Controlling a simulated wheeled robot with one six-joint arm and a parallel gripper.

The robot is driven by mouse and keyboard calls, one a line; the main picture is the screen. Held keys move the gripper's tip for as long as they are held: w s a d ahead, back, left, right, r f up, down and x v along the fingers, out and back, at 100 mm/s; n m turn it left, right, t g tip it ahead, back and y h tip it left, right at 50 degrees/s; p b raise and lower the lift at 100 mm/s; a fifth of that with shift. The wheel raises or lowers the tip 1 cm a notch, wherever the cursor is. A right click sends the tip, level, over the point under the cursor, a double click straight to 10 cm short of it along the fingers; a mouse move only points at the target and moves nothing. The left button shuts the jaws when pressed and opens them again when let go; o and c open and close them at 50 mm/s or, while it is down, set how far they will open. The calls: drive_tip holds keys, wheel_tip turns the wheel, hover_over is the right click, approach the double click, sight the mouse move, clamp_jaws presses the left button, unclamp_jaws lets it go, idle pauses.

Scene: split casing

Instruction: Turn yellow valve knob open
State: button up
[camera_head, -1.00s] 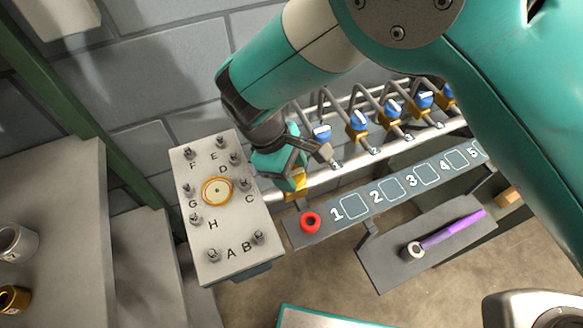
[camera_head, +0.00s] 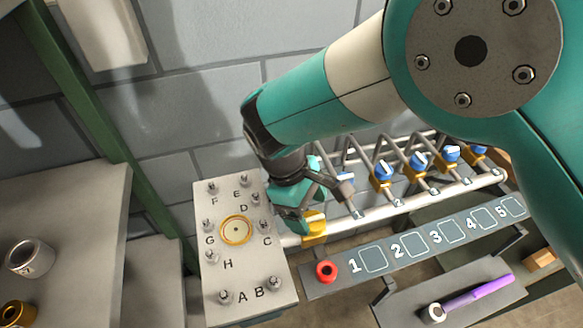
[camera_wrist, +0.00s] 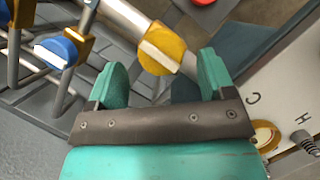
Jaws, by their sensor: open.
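The yellow valve knob (camera_wrist: 161,48) shows in the wrist view as a yellow disc with a pale bar across it, at the end of a light pipe. In the head view the yellow knob (camera_head: 314,224) is partly hidden by my gripper. My gripper (camera_wrist: 165,80) is open and empty, with its two teal fingers pointing toward the knob. In the wrist view the knob appears just beyond the fingertips, between their lines. In the head view my gripper (camera_head: 296,215) is right beside the knob, on its left; I cannot tell whether they touch.
Several blue valve knobs (camera_head: 418,162) sit on the pipe rack to the right. A lettered panel (camera_head: 225,285) with studs and a yellow ring stands at left. A purple-handled tool (camera_head: 478,295) lies on a lower shelf.

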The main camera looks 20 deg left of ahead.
drive_tip(key=p+v, duration=0.2)
drive_tip(key=v, duration=1.2)
drive_tip(key=shift+a+r, duration=0.2)
drive_tip(key=shift+r, duration=0.15)
drive_tip(key=w+d+r+m+y, duration=0.1)
drive_tip(key=w+d+r+m, duration=0.2)
drive_tip(key=d, duration=0.6)
drive_tip(key=w+d+r+y, duration=0.25)
drive_tip(key=d+r, duration=0.25)
drive_tip(key=d, duration=0.3)
drive_tip(key=s+d+r+m+y, duration=0.1)
drive_tip(key=s+d+m+y, duration=0.4)
drive_tip(key=s+d, duration=0.7)
drive_tip(key=s+m, duration=0.1)
drive_tip(key=s, duration=0.2)
drive_tip(key=shift+r+t+b, duration=0.25)
drive_tip(key=shift+t+b, duration=0.05)
drive_tip(key=shift+b, duration=0.05)
